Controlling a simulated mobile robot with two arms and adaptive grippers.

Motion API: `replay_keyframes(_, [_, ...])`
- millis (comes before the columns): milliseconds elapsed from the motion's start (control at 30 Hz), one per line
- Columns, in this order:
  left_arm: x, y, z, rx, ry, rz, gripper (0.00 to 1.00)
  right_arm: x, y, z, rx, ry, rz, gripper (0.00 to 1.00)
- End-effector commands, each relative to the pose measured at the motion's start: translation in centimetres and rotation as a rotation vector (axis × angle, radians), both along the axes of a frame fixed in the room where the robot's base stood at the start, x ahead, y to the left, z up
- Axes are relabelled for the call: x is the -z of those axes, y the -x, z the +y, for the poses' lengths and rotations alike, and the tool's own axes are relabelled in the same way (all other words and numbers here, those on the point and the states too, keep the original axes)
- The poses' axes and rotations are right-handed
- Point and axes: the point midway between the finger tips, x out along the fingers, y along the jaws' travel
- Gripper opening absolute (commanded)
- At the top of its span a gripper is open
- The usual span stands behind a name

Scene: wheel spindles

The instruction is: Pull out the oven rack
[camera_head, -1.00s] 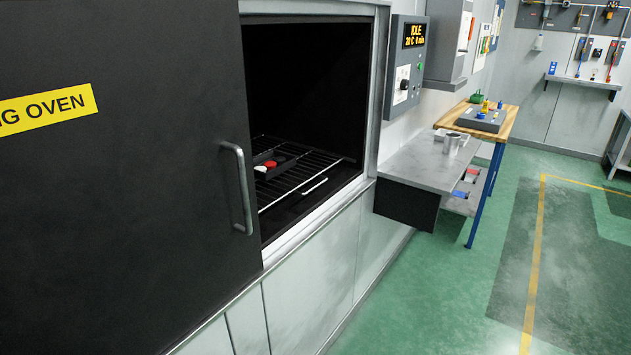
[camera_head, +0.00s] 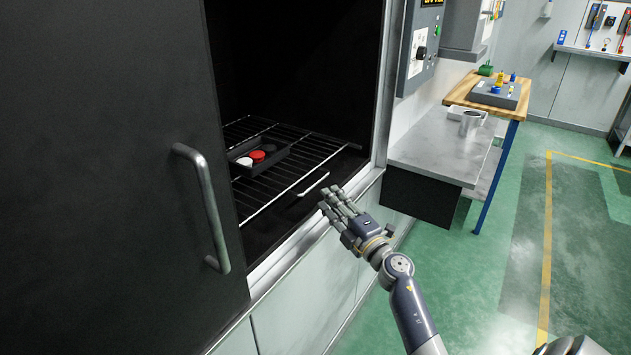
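The oven rack (camera_head: 301,157) is a wire grid inside the dark oven opening, with a light bar handle (camera_head: 313,184) at its front edge. A small black tray (camera_head: 275,166) on the rack holds a white piece (camera_head: 245,161), a red piece (camera_head: 257,156) and a dark piece. My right gripper (camera_head: 330,202) is in front of the opening, just right of and below the rack handle, its fingers pointing toward it. The fingers look spread and empty, and appear apart from the handle. My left gripper is out of view.
The dark oven door (camera_head: 110,180) with its vertical handle (camera_head: 205,205) covers the left side. A control panel (camera_head: 420,45) is on the right wall. A grey shelf (camera_head: 440,152) with metal cups and a wooden table (camera_head: 460,92) stand right. Green floor is open at right.

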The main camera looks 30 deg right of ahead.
Motion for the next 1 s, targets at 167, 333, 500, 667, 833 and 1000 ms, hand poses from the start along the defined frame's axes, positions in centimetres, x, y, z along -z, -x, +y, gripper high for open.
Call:
replay_keyframes(167, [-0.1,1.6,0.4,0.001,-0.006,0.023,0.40,-0.7,-3.4,-0.1,0.001,-0.004,-0.003,0.28])
replay_keyframes(333, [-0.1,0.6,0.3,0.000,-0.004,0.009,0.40,-1.1,-5.9,0.0,0.001,-0.003,-0.002,0.28])
replay_keyframes(500, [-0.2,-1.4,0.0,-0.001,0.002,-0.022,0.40,-1.2,-7.4,-0.1,0.000,-0.003,0.000,0.28])
replay_keyframes(667, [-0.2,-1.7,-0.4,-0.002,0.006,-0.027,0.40,-1.3,-7.9,0.0,0.001,-0.002,0.001,0.28])
replay_keyframes(833, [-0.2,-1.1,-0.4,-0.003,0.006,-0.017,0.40,-1.3,-7.9,0.0,0.001,-0.002,0.001,0.28])
replay_keyframes(1000, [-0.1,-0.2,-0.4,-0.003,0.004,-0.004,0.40,-1.3,-7.9,0.0,0.001,-0.002,0.001,0.05])
